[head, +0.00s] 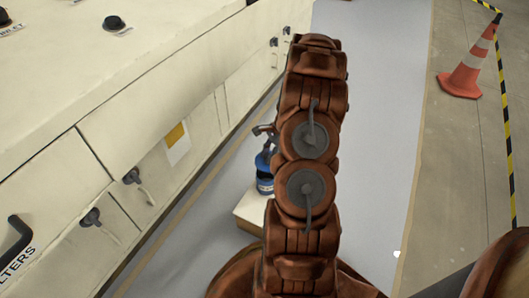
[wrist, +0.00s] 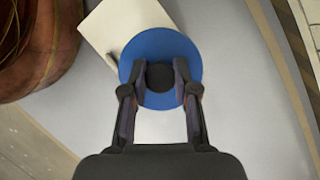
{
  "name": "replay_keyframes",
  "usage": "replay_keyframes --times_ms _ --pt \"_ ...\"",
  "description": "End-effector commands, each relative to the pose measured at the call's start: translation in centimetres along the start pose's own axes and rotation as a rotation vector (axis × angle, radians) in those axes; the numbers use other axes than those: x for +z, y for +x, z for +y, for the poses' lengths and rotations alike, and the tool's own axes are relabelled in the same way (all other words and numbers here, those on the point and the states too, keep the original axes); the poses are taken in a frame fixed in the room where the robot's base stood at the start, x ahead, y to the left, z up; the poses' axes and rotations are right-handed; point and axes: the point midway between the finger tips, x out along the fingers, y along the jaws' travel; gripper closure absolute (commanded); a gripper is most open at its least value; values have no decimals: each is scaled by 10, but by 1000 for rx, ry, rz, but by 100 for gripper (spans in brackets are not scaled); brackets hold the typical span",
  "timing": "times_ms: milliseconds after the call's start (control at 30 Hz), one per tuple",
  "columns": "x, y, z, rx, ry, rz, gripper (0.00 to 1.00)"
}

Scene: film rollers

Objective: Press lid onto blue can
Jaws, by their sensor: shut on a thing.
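The blue lid (wrist: 160,45) is a round disc with a dark knob (wrist: 160,77) at its middle in the wrist view. My gripper (wrist: 160,85) is shut on this knob, one finger on each side. In the head view the blue can (head: 264,185) stands upright on a pale block, partly behind my arm. The lid (head: 263,160) shows at the can's top, below my gripper (head: 265,138). A dark band shows between lid and can; I cannot tell whether they touch. The can is hidden under the lid in the wrist view.
The pale block (head: 243,210) stands on the grey floor beside a long cream cabinet (head: 110,150) with dark handles. An orange-and-white cone (head: 467,72) and yellow-black tape are at the right.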

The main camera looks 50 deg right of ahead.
Motion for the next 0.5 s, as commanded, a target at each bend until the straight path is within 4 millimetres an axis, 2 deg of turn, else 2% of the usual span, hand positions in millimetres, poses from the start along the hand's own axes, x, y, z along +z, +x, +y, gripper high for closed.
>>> replay_keyframes --times_ms 500 --pt "-14 38 -1 3 -4 0 100"
